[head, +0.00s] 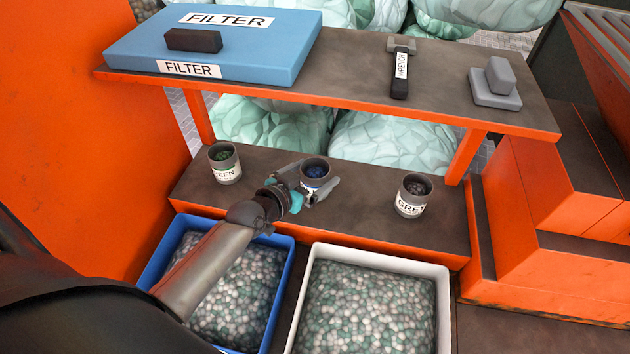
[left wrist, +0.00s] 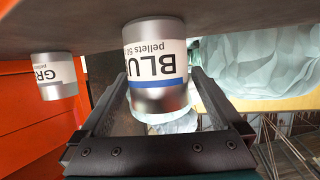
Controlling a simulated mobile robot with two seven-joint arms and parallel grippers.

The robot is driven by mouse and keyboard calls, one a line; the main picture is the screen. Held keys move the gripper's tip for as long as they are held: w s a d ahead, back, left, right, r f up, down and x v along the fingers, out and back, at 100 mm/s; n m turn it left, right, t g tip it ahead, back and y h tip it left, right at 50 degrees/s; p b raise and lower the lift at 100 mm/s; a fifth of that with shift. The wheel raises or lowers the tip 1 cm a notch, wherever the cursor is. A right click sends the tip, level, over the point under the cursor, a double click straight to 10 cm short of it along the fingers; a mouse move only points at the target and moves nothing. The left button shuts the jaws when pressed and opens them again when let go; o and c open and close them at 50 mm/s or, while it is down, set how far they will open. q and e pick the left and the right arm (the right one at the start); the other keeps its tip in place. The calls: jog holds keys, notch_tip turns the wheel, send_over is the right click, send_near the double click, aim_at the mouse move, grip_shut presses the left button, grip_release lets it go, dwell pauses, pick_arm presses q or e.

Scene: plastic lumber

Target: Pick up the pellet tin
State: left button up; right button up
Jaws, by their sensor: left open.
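Three grey metal pellet tins stand on the lower shelf in the head view. The green-labelled tin (head: 224,164) is at left, the blue tin (head: 315,170) in the middle and the grey tin (head: 412,196) at right. My left gripper (head: 316,183) is open at the blue tin, with its fingers on either side. In the left wrist view the picture is upside down. The blue tin (left wrist: 157,65), marked BLUE, shows between the spread fingers (left wrist: 160,90), with gaps at its sides. The grey tin (left wrist: 58,75) is at left there. My right gripper is not in view.
An upper shelf (head: 350,92) overhangs behind the tins. A blue bin (head: 157,250) and white bin (head: 380,262) of pellets stand in front.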

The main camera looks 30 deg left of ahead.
aim_at(322, 169)
pick_arm(q)
jog(key=shift+x, duration=1.7)
jog(key=shift+r, duration=0.1)
jog(key=shift+c, duration=0.2)
jog(key=c, duration=1.3)
